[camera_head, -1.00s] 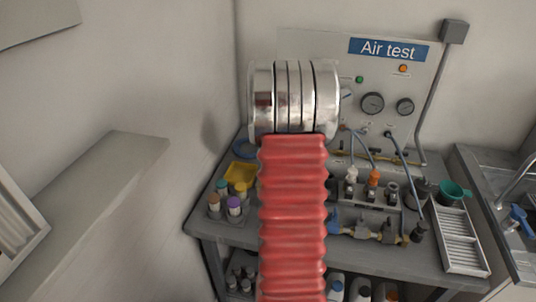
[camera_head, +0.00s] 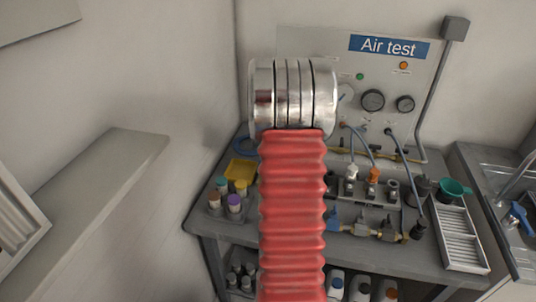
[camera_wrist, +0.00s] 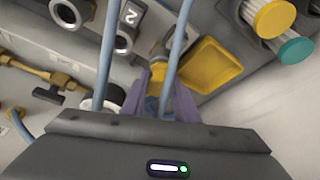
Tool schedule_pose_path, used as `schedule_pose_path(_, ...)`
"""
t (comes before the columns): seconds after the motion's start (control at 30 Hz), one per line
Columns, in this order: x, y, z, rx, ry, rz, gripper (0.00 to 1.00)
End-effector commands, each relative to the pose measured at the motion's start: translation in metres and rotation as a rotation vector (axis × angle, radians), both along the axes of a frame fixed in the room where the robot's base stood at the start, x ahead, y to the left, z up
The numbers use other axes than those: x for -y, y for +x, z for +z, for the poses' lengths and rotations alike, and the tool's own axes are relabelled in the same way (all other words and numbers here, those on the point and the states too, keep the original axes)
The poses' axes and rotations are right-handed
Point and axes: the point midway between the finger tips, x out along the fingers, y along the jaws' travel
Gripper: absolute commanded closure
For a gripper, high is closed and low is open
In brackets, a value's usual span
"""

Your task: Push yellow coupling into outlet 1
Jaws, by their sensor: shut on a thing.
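In the wrist view my gripper (camera_wrist: 160,94) has its two purple-grey fingers shut around a small yellow piece, which looks like the yellow coupling (camera_wrist: 156,76). Two round metal outlets show at upper left, the nearer one (camera_wrist: 123,39) beside a label reading 2. I cannot make out a label for outlet 1. In the head view the outlet block (camera_head: 372,195) on the bench carries a white and an orange coupling (camera_head: 374,175). My arm hides my gripper there.
A yellow tray (camera_wrist: 212,66) lies right of my fingers in the wrist view, with yellow- and teal-capped containers beyond. Brass pipework (camera_wrist: 40,78) is at left.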

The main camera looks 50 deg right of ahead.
Motion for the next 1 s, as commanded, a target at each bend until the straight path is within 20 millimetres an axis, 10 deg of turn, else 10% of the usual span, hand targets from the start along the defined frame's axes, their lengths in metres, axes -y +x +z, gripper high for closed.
schedule_pose_path(0.23, -0.0003, -0.0001, -0.0067, -0.001, 0.001, 0.0, 0.96)
schedule_pose_path(0.27, -0.0002, 0.0, -0.007, -0.001, 0.001, 0.0, 0.72)
schedule_pose_path(0.57, -0.0003, 0.0002, -0.0064, -0.001, 0.0, 0.001, 0.51)
schedule_pose_path(1.0, -0.0022, -0.002, 0.0018, 0.0, -0.001, 0.001, 0.51)
